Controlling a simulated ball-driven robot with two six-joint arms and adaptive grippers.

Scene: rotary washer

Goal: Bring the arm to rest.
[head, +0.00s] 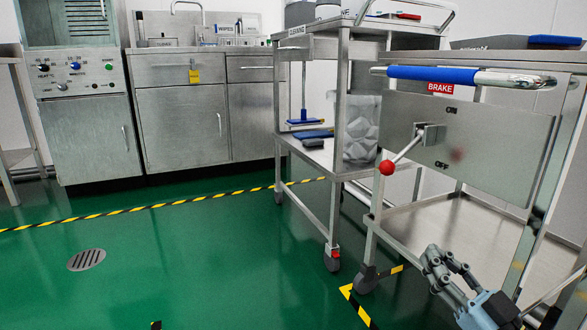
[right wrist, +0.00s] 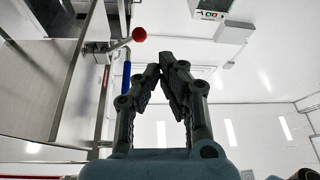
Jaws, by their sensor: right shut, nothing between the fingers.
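My right gripper (head: 436,259) is at the lower right of the head view, in front of the steel cart's lower part. It is shut and empty. In the right wrist view its fingertips (right wrist: 166,68) meet at the middle, with no object between them. The brake lever's red ball (head: 387,167) is up and to the left of the gripper in the head view, apart from it. The red ball also shows in the right wrist view (right wrist: 139,34), up and left of the fingertips. My left gripper is not in view.
The steel cart (head: 470,130) with a blue-sleeved handle (head: 432,74) and brake panel stands close at right. A cleaning trolley (head: 333,150) stands behind it. Steel cabinets (head: 180,110) line the back wall. Green floor (head: 200,260) with a drain (head: 87,259) is open at left.

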